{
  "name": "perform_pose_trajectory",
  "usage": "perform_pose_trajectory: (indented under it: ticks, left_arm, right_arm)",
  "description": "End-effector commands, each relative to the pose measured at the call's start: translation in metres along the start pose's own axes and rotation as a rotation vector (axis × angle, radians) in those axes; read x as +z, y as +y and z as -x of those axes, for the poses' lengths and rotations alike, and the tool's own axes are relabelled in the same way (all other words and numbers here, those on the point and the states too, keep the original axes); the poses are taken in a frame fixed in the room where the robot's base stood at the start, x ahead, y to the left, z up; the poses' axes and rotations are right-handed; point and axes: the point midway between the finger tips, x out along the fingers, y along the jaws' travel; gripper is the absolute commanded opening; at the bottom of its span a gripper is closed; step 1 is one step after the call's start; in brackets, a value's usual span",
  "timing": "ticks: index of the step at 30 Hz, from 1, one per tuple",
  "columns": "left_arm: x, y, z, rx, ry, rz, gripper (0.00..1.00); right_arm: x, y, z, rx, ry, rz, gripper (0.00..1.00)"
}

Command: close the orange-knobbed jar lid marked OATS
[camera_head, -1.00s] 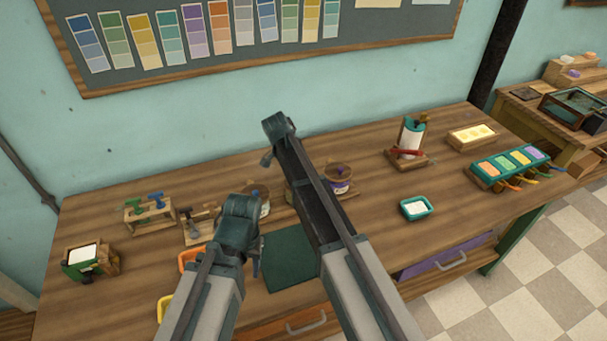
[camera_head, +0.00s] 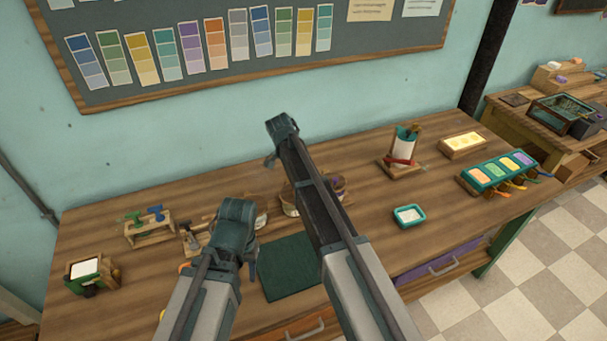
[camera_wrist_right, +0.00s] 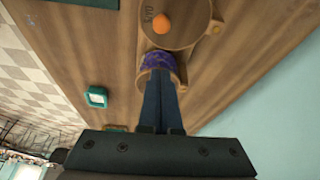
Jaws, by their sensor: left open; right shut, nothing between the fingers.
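A round wooden lid with an orange knob (camera_wrist_right: 161,24) shows at the top of the right wrist view; dark letters on it are too small to read. A purple-banded jar (camera_wrist_right: 157,62) shows just below it; I cannot tell whether the lid is seated on a jar. My right gripper (camera_wrist_right: 163,82) is shut and empty, its fingertips close to the purple band. In the head view my right arm hides most of the jars (camera_head: 290,209). My left gripper (camera_head: 250,266) is open and empty, over the bench left of the dark green mat (camera_head: 290,270).
A small teal tray (camera_head: 409,216) sits right of the mat. Small wooden tool racks (camera_head: 150,232) stand at the left. Bench between tray and stand is clear.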

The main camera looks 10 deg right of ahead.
Motion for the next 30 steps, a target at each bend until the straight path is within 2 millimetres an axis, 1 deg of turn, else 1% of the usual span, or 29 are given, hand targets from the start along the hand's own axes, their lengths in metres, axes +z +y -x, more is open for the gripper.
perform_pose_trajectory:
  ticks: [1,6,9,14,23,26,29,30]
  left_arm:
    - [0.001,-0.002,0.017,0.000,0.000,0.000,0.47]
    - [0.003,-0.004,0.043,0.000,0.000,-0.001,0.47]
    - [0.003,-0.005,0.054,0.000,0.000,-0.002,0.47]
    - [0.004,-0.006,0.062,0.000,0.000,-0.002,0.47]
    - [0.004,-0.006,0.061,0.000,0.000,-0.002,0.47]
    - [0.004,-0.006,0.059,0.000,0.000,-0.002,0.47]
    - [0.003,-0.005,0.054,0.000,0.000,-0.002,0.47]
    - [0.003,-0.005,0.051,0.000,0.000,-0.002,0.47]
  right_arm:
    - [-0.003,-0.001,0.017,0.000,0.000,0.001,0.00]
    - [-0.003,-0.004,0.045,-0.001,0.000,0.002,0.00]
    - [-0.003,-0.005,0.057,0.000,0.000,0.001,0.00]
    - [-0.001,-0.005,0.066,0.000,0.000,0.000,0.00]
    - [0.000,-0.005,0.066,0.000,0.000,0.003,0.00]
    - [0.009,0.008,0.066,0.000,-0.009,0.060,0.00]
    - [0.033,0.042,0.067,-0.002,-0.038,0.229,0.00]
    - [0.046,0.060,0.068,-0.005,-0.054,0.325,0.00]
